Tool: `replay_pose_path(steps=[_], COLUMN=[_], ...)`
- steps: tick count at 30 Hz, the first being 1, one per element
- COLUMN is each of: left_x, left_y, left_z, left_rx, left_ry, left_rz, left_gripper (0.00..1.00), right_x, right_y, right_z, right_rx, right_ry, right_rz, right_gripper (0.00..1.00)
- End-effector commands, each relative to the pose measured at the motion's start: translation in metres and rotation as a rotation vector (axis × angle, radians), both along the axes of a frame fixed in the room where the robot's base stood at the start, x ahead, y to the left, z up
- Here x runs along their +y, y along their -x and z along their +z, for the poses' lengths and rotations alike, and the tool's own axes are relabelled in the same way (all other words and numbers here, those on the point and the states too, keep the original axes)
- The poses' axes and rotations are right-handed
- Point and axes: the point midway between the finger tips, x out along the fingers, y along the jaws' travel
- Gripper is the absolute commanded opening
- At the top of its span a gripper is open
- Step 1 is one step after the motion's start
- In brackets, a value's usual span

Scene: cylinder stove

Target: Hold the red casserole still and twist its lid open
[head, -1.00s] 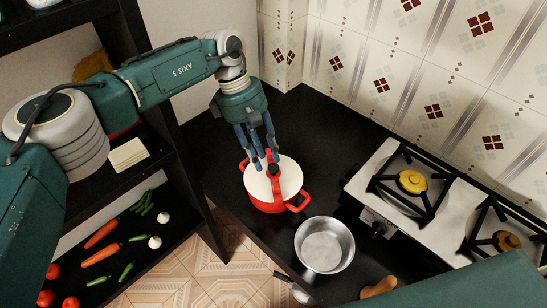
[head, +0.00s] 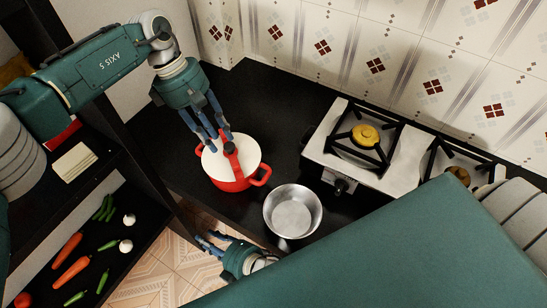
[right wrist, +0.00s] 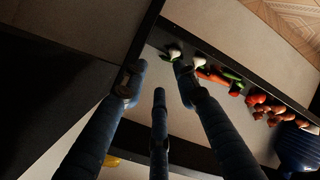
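The red casserole (head: 231,184) stands on the black counter in the head view. My right gripper (head: 206,244) is open and empty, low in front of the counter's edge, left of the steel pan. Its spread fingers also show in the right wrist view (right wrist: 157,85); the casserole is not seen there.
A steel pan (head: 293,226) stands close to the casserole's right. A white stove (head: 315,141) is farther right. A dark shelf (head: 39,264) with vegetables is at the left. The counter behind the casserole (head: 262,97) is clear.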

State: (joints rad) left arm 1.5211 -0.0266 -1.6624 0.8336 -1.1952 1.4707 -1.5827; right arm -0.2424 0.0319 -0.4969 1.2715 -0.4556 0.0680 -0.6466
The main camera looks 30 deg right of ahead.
Motion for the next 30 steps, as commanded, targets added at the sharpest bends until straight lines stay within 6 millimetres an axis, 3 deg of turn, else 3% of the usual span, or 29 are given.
replay_pose_path(steps=[1, 6, 13, 17, 18, 21, 23, 26, 30], left_x=[0.0, 0.0, 0.0, 0.0, 0.0, 0.0, 0.0, 0.0, 0.0], left_y=[0.0, 0.0, 0.0, 0.0, 0.0, 0.0, 0.0, 0.0, 0.0], left_z=[0.0, 0.0, 0.0, 0.0, 0.0, 0.0, 0.0, 0.0, 0.0], left_rx=[0.0, 0.0, 0.0, 0.0, 0.0, 0.0, 0.0, 0.0, 0.0], left_ry=[0.0, 0.0, 0.0, 0.0, 0.0, 0.0, 0.0, 0.0, 0.0], left_rz=[0.0, 0.0, 0.0, 0.0, 0.0, 0.0, 0.0, 0.0, 0.0], left_gripper=[0.31, 0.31, 0.31, 0.31, 0.31, 0.31, 0.31, 0.31, 0.31], right_x=[0.013, 0.055, 0.08, 0.09, 0.093, 0.096, 0.092, 0.069, 0.006], right_y=[-0.009, -0.026, -0.031, -0.01, 0.002, 0.045, 0.068, 0.09, 0.084], right_z=[0.026, 0.118, 0.253, 0.327, 0.347, 0.384, 0.374, 0.34, 0.285], right_rx=[-0.075, -0.356, -0.848, -1.183, -1.296, -1.639, -1.81, -2.02, -2.156], right_ry=[-0.013, -0.042, 0.034, 0.118, 0.148, 0.28, 0.393, 0.59, 0.875], right_rz=[0.041, 0.189, 0.411, 0.559, 0.609, 0.816, 1.001, 1.327, 1.795], right_gripper=[0.3, 0.3, 0.3, 0.3, 0.3, 0.3, 0.3, 0.3, 0.3])
